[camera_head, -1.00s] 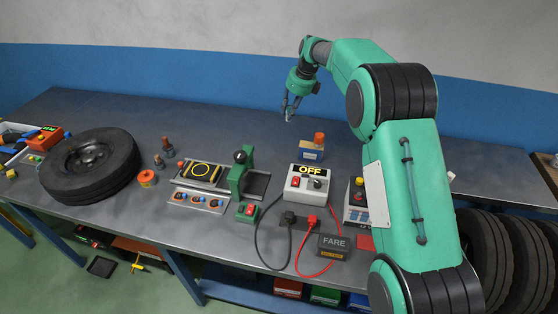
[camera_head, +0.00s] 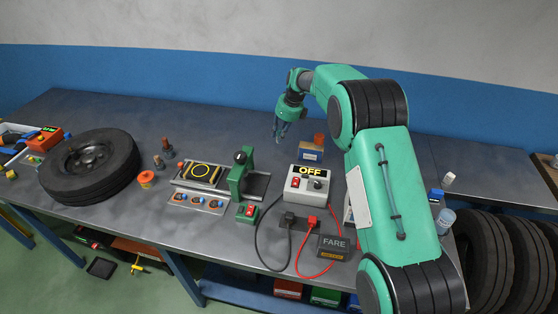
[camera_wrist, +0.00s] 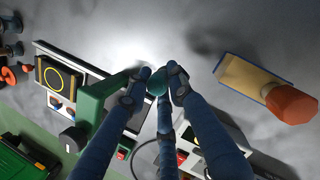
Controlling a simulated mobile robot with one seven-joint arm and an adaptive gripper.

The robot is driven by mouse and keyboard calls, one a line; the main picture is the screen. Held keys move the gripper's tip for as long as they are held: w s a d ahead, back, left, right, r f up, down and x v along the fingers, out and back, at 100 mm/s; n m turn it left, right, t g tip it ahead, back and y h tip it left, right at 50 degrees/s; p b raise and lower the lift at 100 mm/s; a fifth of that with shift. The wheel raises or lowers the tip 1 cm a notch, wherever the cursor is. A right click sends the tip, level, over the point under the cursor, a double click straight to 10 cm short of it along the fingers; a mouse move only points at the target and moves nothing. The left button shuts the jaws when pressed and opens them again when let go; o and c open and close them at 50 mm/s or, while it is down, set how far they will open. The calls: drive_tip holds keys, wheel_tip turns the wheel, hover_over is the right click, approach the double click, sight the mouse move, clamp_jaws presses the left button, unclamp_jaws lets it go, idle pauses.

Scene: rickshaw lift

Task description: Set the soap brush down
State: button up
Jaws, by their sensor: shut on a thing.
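My gripper (camera_head: 279,136) hangs over the bench, behind the green press and left of the orange-topped block. In the wrist view its dark blue fingers (camera_wrist: 158,76) come together around a small, dark teal, rounded thing (camera_wrist: 157,84), which I take to be the soap brush. Only its rounded end shows clearly; bristles cannot be made out, and the fingers hide the rest. In the head view it is too small to tell from the fingers. The fingertips look to be above the grey bench top (camera_head: 235,125), though the exact gap cannot be judged.
The orange-topped block (camera_head: 311,153), green press (camera_head: 238,178) and OFF switch box (camera_head: 307,183) stand near my gripper. A tyre (camera_head: 92,165) lies at left. A clear jar (camera_head: 445,221) stands at right by my arm. The bench behind the press is clear.

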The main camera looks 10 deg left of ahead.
drive_tip(key=shift+f, duration=0.1)
drive_tip(key=shift+f+b, duration=0.55)
drive_tip(key=shift+f, duration=1.85)
drive_tip(key=shift+f+b, duration=0.6)
drive_tip(key=shift+f, duration=1.9)
drive_tip(key=shift+f, duration=0.1)
drive_tip(key=o, duration=0.9)
drive_tip(key=shift+o, duration=0.2)
